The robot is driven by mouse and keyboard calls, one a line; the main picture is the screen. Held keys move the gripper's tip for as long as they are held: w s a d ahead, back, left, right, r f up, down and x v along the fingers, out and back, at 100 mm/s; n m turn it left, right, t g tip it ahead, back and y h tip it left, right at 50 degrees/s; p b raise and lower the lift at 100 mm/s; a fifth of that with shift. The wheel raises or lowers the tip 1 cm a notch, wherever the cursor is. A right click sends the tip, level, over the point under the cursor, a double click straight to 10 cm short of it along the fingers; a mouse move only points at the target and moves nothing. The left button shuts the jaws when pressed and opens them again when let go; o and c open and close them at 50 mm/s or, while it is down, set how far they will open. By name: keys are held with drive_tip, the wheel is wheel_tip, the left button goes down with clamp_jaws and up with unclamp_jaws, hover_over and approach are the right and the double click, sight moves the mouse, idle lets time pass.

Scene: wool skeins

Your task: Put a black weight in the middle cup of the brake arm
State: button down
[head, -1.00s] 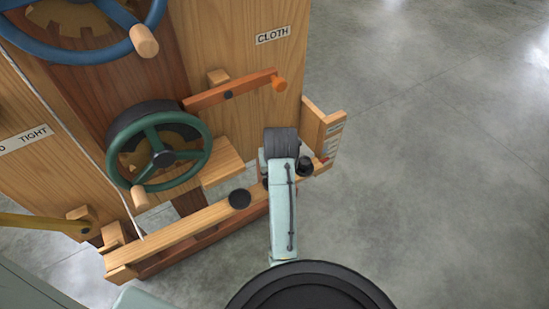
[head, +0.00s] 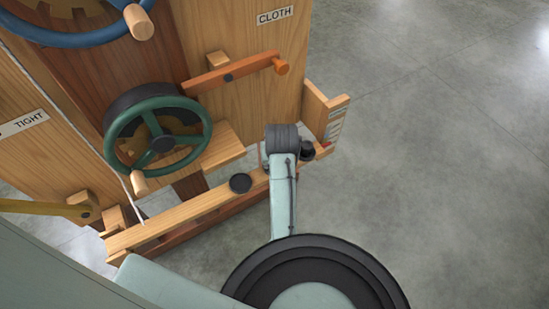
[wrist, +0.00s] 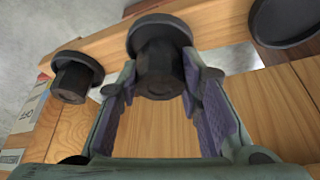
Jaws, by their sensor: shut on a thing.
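The brake arm (head: 195,211) is a long wooden beam low on the machine's front. It also shows across the top of the wrist view (wrist: 215,22). My gripper (wrist: 158,85) is shut on a black weight (wrist: 160,62), which has a wide disc and a narrower round body. The held weight is over the beam, between a black round piece (wrist: 75,76) at one end and a wide black disc (wrist: 287,20) on the other side. These two also show in the head view (head: 307,150) (head: 240,183). Whether the held weight touches the beam or a cup, I cannot tell. My wrist hides the gripper in the head view.
A green handwheel (head: 158,140) and an orange lever (head: 232,73) are on the wooden machine behind the beam. A wooden end block (head: 326,114) stands at the beam's right. The grey floor (head: 440,150) to the right is clear.

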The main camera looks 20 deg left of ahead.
drive_tip(key=shift+f+b, duration=0.35)
drive_tip(key=shift+f, duration=0.6)
drive_tip(key=c, duration=1.1)
unclamp_jaws()
drive_tip(key=shift+o, duration=0.2)
drive_tip(key=v, duration=0.6)
drive_tip(key=shift+d, duration=0.1)
drive_tip(key=shift+s+r, duration=0.3)
drive_tip(key=shift+r, duration=0.3)
